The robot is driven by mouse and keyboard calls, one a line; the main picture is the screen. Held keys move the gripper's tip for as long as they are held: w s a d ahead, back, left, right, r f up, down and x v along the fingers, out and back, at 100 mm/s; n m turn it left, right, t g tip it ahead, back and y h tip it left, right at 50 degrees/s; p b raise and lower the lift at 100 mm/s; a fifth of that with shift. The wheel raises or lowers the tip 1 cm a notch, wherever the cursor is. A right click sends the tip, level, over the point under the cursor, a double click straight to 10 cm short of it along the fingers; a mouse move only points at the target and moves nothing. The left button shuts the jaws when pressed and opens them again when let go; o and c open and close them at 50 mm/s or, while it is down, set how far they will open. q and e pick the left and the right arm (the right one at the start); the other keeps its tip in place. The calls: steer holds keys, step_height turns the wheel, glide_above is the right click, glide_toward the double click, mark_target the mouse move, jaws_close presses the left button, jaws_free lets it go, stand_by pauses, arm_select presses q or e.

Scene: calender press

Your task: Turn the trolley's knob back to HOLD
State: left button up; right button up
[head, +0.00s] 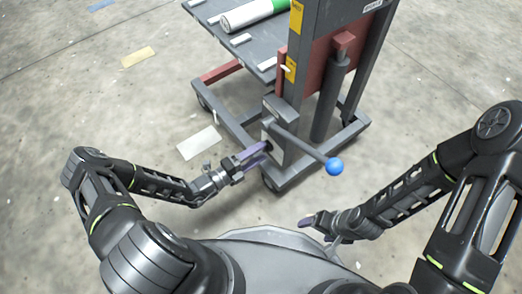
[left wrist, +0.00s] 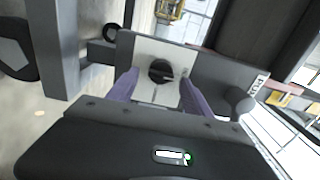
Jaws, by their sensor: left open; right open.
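The trolley (head: 279,108) is a grey lift trolley with a mast and a platform. In the left wrist view its black knob (left wrist: 160,71) sits on a pale plate (left wrist: 146,50), with a light mark across its face; the lettering is too small to read. My left gripper (head: 267,151) is open at the trolley's low side panel. In the left wrist view its purple fingers (left wrist: 159,82) stand on either side of and short of the knob, apart from it. In the head view the knob is mostly hidden by the fingers. My right gripper (head: 306,221) is open and empty, low and away from the trolley.
A lever with a blue ball (head: 335,167) sticks out from the trolley, right of my left gripper. A white and green roll (head: 250,14) lies on the platform (head: 228,36). A pale sheet (head: 199,142) lies on the floor.

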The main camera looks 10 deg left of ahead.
arm_select(q)
steer(key=p+v, duration=0.1)
steer(key=v, duration=0.5)
steer(key=shift+s, duration=0.15)
